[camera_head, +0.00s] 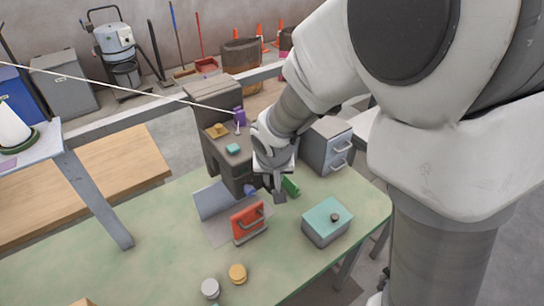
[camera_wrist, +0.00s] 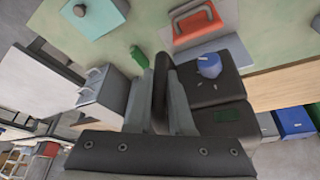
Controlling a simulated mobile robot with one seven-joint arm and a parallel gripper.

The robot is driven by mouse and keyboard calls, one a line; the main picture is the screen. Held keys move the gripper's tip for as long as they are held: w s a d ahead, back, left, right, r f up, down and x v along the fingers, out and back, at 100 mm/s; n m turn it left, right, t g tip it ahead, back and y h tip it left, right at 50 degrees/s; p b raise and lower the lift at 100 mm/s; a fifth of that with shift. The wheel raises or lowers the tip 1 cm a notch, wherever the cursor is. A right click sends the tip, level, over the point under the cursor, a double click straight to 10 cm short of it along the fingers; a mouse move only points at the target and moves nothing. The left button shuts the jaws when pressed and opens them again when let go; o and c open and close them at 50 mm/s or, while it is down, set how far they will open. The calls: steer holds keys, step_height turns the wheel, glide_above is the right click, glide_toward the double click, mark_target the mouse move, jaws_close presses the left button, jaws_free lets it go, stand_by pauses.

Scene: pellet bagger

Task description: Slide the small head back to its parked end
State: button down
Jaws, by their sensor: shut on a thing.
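The pellet bagger is a dark grey machine (camera_head: 222,150) on the green table. In the wrist view its dark body (camera_wrist: 205,92) lies right of my fingers, with a blue knob (camera_wrist: 209,65) on it. My gripper (camera_head: 277,192) is low at the machine's right side. In the wrist view my gripper (camera_wrist: 164,85) is shut on a narrow dark piece (camera_wrist: 161,92) between its fingers. This may be the small head, but I cannot tell for sure. Its far part and any rail are hidden by my fingers and arm.
A red-orange handled block (camera_head: 248,222) and a teal-lidded box (camera_head: 327,222) stand in front. A grey drawer cabinet (camera_head: 327,147) is close on the right. A small green object (camera_head: 291,186) lies beside my fingers. The table's front left is mostly clear.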

steer(key=shift+a, duration=0.1)
stand_by(0.3)
steer(key=shift+s+a+f+b, duration=0.1)
steer(key=shift+s+a+b, duration=0.1)
steer(key=shift+b, duration=0.15)
steer(key=s+a+b, duration=0.6)
steer(key=s+a, duration=0.1)
steer(key=a, duration=0.4)
steer(key=s+a+b, duration=0.7)
steer(key=s+a, duration=0.1)
steer(key=a, duration=0.3)
steer(key=c, duration=0.8)
jaws_free()
steer(key=shift+w, duration=0.1)
steer(key=shift+r, duration=0.2)
